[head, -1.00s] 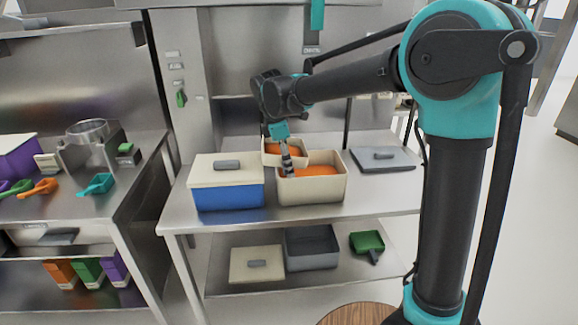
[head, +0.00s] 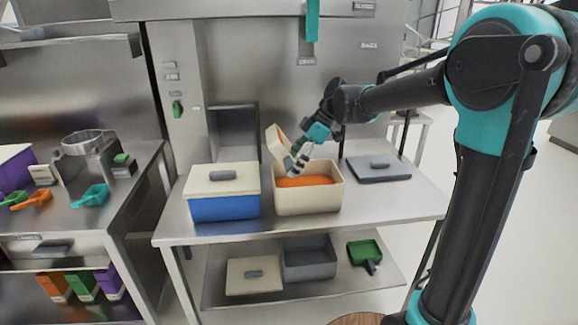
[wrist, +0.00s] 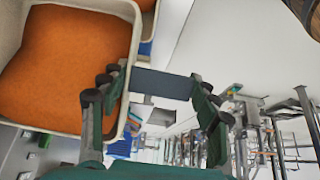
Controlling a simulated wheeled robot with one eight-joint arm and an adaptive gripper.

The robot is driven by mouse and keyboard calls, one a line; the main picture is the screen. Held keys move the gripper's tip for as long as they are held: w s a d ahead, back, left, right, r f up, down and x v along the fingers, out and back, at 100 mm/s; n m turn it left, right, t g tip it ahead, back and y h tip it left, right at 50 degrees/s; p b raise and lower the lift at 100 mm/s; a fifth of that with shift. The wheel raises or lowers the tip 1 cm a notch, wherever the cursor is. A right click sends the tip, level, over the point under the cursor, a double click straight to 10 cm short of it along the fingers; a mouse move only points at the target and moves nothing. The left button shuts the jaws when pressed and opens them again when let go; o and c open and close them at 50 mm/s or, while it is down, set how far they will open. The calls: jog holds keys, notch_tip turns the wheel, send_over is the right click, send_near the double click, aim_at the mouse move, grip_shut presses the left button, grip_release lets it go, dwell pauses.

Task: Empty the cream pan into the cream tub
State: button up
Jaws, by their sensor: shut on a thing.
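In the head view the cream pan (head: 276,142) is steeply tilted over the left back part of the cream tub (head: 308,202). My gripper (head: 297,160) is shut on the pan, to its right and above the tub. The tub stands upright and open on the steel table, with orange contents (head: 305,181) inside.
A blue box (head: 225,208) with a cream lid stands left of the tub. A grey lid (head: 378,170) lies to the right. The shelf below holds a cream lid (head: 254,274), a grey tub (head: 309,262) and a green scoop (head: 365,252). The table's front right is clear.

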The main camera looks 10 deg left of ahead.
jog(key=shift+w+d+g+y, duration=0.25)
jog(key=shift+d+g+y, duration=0.45)
jog(key=shift+y, duration=0.8)
jog(key=shift+d, duration=0.15)
dwell(0.8)
jog(key=shift+r+t+h, duration=0.55)
jog(key=shift+t+h, duration=0.05)
jog(key=shift+h, duration=0.4)
jog(key=shift+s+a+f+h, duration=0.15)
jog(key=shift+a+f+h, duration=0.1)
jog(key=shift+a, duration=0.2)
jog(key=shift+s+a+f+h, duration=0.15)
jog(key=shift+a+f, duration=0.1)
jog(key=shift+a, duration=0.15)
